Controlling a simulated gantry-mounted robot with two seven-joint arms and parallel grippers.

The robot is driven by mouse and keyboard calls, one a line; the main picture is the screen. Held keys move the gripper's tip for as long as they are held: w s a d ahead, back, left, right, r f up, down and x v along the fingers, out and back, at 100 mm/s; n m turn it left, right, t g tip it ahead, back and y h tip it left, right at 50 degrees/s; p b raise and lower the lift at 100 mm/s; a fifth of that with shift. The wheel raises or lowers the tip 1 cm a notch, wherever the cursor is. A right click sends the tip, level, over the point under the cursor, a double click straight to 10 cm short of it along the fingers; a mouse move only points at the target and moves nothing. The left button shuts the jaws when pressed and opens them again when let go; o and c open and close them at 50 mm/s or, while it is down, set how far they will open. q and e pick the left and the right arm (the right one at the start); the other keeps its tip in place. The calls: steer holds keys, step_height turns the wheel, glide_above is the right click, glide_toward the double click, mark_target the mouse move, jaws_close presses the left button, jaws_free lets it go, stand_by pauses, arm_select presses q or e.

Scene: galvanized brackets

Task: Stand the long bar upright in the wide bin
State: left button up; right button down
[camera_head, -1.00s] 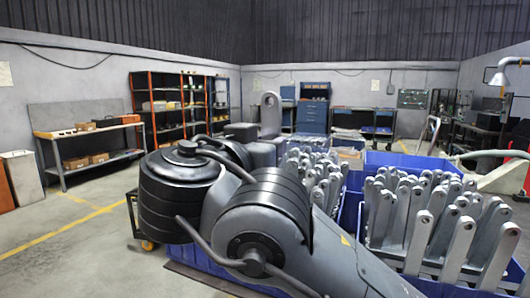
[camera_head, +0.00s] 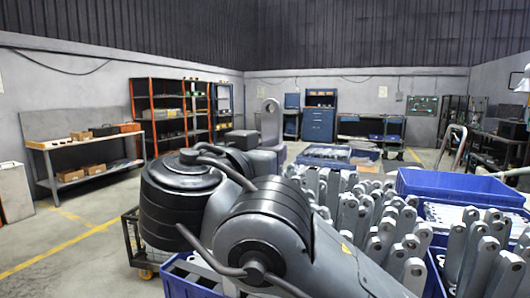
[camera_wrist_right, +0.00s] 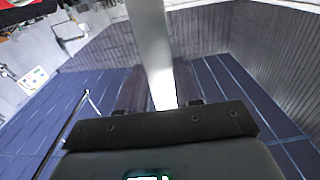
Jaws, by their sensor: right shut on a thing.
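A grey metal bar (camera_head: 270,118) with a round hole in its end stands up beyond my arm in the head view. My right gripper (camera_head: 250,142) is shut on it; my arm partly hides the grip and the bar's lower part. In the right wrist view the bar (camera_wrist_right: 152,45) runs as a pale strip from between the fingers (camera_wrist_right: 162,100) to the top edge. I cannot tell which is the wide bin. My left gripper is not in view.
Another blue bin (camera_head: 455,187) stands behind the right one, and a blue bin with flat grey parts (camera_head: 338,163) lies farther back. A black cart (camera_head: 130,228) stands at left. The floor at left is clear; a workbench (camera_head: 85,143) and shelves line the walls.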

arm_select(q)
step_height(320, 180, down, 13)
steer(key=b, duration=1.2)
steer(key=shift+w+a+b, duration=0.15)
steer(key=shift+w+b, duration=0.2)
steer(key=shift+b, duration=0.05)
arm_select(e)
step_height(320, 180, down, 19)
steer(key=shift+w+a, duration=0.15)
steer(key=shift+w, duration=0.1)
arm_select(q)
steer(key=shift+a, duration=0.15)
